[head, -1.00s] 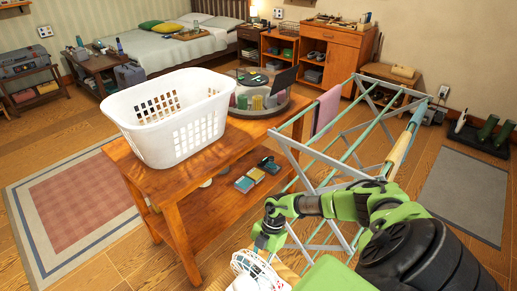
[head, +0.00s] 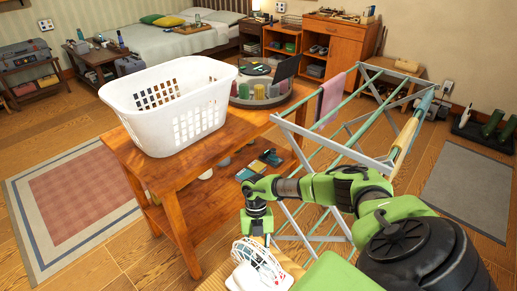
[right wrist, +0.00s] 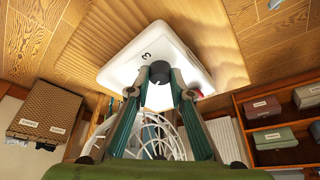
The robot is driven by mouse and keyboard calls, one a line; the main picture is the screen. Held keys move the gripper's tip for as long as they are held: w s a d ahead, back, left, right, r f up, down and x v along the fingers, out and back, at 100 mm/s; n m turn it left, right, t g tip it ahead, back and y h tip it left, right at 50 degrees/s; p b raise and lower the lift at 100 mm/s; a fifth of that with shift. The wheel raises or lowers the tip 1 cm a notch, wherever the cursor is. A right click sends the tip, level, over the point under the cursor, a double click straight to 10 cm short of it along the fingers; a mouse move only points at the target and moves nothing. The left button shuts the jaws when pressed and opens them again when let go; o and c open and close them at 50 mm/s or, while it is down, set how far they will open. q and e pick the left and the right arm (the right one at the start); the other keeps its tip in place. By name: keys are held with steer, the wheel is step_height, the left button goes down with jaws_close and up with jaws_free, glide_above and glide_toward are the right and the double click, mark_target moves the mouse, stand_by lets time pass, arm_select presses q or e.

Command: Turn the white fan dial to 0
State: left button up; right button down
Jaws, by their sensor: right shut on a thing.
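The dial's pointer position cannot be made out. My left gripper is not in view.
A wooden table (head: 180,225) with a white laundry basket (head: 180,115) and a round tray (head: 262,95) stands ahead. A drying rack (head: 335,145) stands close behind my right arm. Open floor and a rug (head: 65,220) lie to the left.

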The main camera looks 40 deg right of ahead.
steer(key=shift+n, duration=0.4)
steer(key=c, duration=1.8)
jaws_free()
steer(key=v, duration=1.2)
steer(key=shift+a, duration=0.1)
